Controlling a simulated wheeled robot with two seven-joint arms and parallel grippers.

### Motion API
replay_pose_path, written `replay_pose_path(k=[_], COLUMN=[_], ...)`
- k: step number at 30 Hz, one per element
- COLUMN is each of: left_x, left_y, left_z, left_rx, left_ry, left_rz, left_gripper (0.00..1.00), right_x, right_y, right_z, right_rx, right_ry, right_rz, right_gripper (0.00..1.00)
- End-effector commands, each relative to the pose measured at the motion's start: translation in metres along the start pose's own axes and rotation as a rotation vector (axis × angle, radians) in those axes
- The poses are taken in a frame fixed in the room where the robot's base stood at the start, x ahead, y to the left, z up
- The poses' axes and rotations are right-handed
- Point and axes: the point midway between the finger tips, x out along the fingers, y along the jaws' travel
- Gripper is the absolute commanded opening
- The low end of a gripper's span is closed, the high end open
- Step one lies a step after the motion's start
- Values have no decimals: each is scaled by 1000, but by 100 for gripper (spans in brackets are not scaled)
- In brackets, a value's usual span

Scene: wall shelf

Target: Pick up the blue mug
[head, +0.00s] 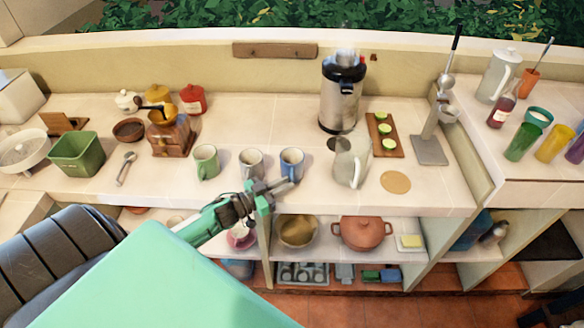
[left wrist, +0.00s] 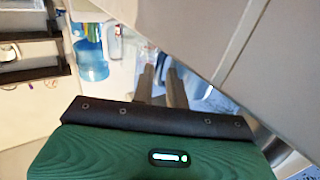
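The blue mug (head: 291,165) stands upright on the counter, right of a grey mug (head: 251,164) and a green mug (head: 206,162). My left gripper (head: 276,186) is just in front of and below the blue mug, near the counter's front edge. Its two grey fingers show in the left wrist view (left wrist: 161,82) with a narrow gap between them and nothing clearly held. The head view does not settle whether a finger touches the mug. I cannot identify the mug in the left wrist view. My right gripper is not in view.
A glass pitcher (head: 351,162) stands right of the blue mug, with a steel urn (head: 341,95) behind. A wooden grinder (head: 171,138) is at the left. Below the counter, a shelf holds a brass bowl (head: 297,230) and a red pot (head: 362,233). The counter behind the mugs is clear.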

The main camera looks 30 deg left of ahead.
Motion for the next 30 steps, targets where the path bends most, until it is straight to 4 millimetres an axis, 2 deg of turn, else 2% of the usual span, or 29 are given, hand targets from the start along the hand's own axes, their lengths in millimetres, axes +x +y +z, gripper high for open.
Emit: replay_pose_path(k=[6, 12, 21, 24, 30], left_x=[26, 46, 49, 49, 49], left_y=[1, 2, 2, 2, 2], left_z=[-7, -3, -2, -2, -3], left_rx=[-1, 0, 0, 0, 2], left_ry=[2, 1, 0, 0, 2], left_rz=[0, 0, 1, 1, 1], left_gripper=[15, 15, 15, 0, 0], right_x=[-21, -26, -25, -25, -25], right_y=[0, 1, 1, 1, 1], right_z=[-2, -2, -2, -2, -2], right_rx=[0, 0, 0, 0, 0], right_ry=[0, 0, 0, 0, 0], right_rz=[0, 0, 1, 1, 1], right_gripper=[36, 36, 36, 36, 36])
